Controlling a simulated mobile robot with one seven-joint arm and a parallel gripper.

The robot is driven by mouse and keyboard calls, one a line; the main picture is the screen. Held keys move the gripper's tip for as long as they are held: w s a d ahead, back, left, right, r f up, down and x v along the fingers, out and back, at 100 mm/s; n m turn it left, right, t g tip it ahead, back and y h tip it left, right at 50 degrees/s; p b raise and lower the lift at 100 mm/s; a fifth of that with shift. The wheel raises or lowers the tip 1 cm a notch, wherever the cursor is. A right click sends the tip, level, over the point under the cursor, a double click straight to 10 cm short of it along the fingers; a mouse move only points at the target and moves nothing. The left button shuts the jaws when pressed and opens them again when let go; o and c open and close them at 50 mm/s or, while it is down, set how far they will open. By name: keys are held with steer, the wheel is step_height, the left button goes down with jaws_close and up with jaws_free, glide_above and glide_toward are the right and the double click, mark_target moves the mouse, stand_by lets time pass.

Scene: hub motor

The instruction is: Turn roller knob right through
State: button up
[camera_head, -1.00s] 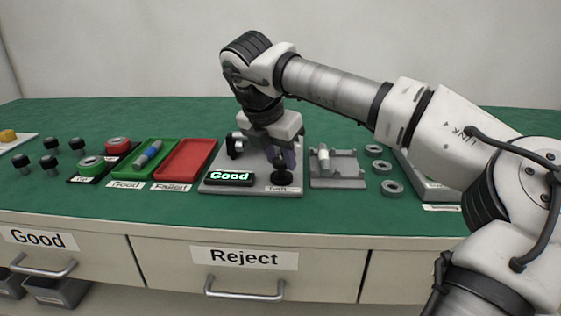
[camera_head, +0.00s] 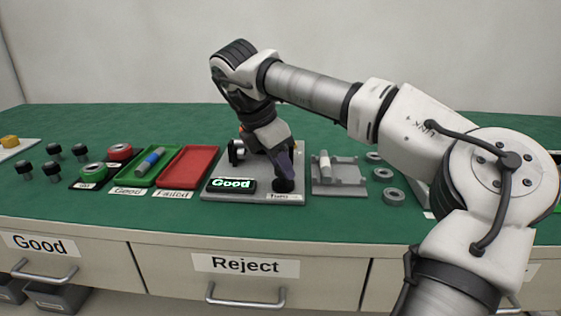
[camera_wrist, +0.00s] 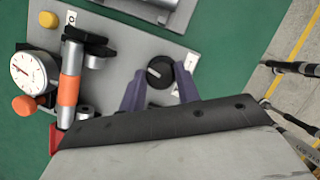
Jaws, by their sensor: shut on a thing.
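The roller knob (camera_wrist: 160,72) is a round black knob with a pale mark, near the edge of the grey test station plate (camera_wrist: 118,52) in the wrist view. My gripper (camera_wrist: 160,77) points down over it, with one purple finger on each side of the knob, shut on it. In the head view the gripper (camera_head: 283,177) is at the knob (camera_head: 284,186), which the fingers partly hide. A silver roller with an orange band (camera_wrist: 69,88) lies on the station in the wrist view. The station's display (camera_head: 232,184) reads "Good" in green.
A dial gauge (camera_wrist: 28,72) sits beside the roller. Left of the station are a red tray (camera_head: 188,166) and a green tray (camera_head: 133,178) holding a blue-banded roller. Right are a grey fixture (camera_head: 340,186) with a pale roller and several grey rings.

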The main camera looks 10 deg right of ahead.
steer(key=o, duration=1)
steer(key=shift+c, duration=0.2)
steer(key=p+v, duration=0.7)
steer(key=v, duration=0.7)
steer(key=shift+p, duration=0.4)
steer(key=shift+a+f, duration=0.1)
